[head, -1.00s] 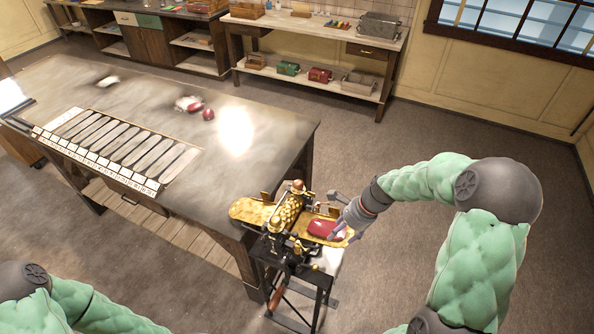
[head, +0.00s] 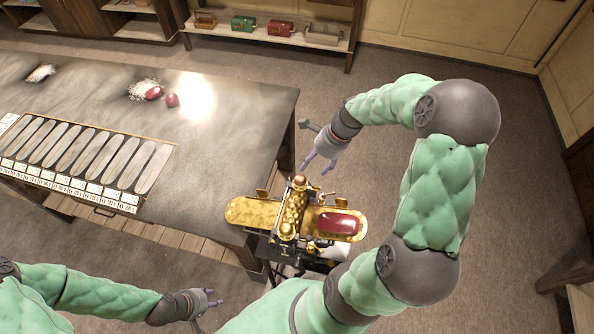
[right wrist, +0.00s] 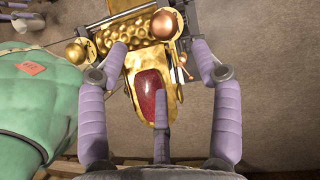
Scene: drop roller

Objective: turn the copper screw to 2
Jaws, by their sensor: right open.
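The copper screw shows as a round copper knob (head: 299,181) on top of the brass roller machine (head: 290,212), at its far side. It also shows in the right wrist view as a copper ball (right wrist: 164,24), with a thin copper pointer (right wrist: 186,65) close by. I cannot read any dial number. My right gripper (head: 318,166) is open and empty, above and beyond the machine's far right side; in the right wrist view its fingers (right wrist: 160,50) spread either side of the knob, apart from it. My left gripper (head: 209,309) is open and empty at lower left.
A dark red slab (head: 340,223) lies on the machine's right brass tray. A second, brass knob (head: 287,229) stands at the near side. The table (head: 225,160) is left of the machine. My right arm passes close to the machine's right side.

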